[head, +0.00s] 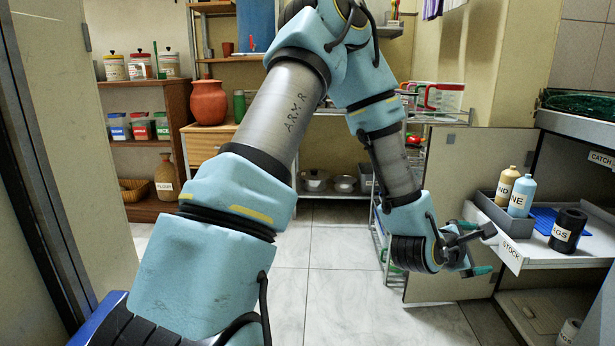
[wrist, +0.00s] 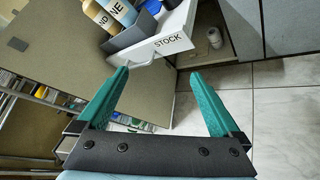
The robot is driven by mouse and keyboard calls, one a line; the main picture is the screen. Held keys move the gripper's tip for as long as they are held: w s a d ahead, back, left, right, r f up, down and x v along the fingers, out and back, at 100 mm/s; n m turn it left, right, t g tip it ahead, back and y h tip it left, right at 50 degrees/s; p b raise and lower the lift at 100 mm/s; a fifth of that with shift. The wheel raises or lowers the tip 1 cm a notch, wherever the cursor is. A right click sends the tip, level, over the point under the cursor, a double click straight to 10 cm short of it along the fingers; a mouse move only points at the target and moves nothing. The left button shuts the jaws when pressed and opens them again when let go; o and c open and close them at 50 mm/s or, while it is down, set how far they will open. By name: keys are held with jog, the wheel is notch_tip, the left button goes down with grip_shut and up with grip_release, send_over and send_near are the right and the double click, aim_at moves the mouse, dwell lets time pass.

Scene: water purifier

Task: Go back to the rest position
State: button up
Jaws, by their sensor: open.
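My gripper (head: 480,254) is in the lower right of the head view, beside the pulled-out shelf labelled STOCK (head: 510,252). In the wrist view my gripper (wrist: 160,95) shows two green fingers spread wide apart with nothing between them. The front of the STOCK shelf (wrist: 150,50) and its handle (wrist: 150,62) lie beyond the left fingertip. I cannot tell whether that fingertip touches the handle.
The shelf carries a grey bin with a tan bottle (head: 507,187), a blue bottle (head: 522,196) and a black roll (head: 567,230). An open cabinet door (head: 455,175) stands behind my gripper. Tiled floor (head: 335,300) is clear left of my gripper.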

jog(key=w+a+m+g+y+p, duration=0.1)
jog(key=w+a+m+y, duration=0.3)
jog(key=a, duration=0.8)
jog(key=w+a+m+g+y+p, duration=0.15)
jog(key=a+m+y, duration=0.35)
jog(key=a, duration=0.7)
jog(key=s+a+r+m+g+y+p, duration=0.1)
jog(key=s+a+r+m, duration=0.25)
jog(key=a, duration=0.55)
jog(key=s+a+r+m+g+y, duration=0.2)
jog(key=s+a+m, duration=0.15)
jog(key=a, duration=0.55)
notch_tip(320, 180, up, 38)
jog(key=s+p, duration=0.1)
jog(key=p, duration=3.7)
jog(key=shift+s+a, duration=0.25)
jog(key=shift+c, duration=0.4)
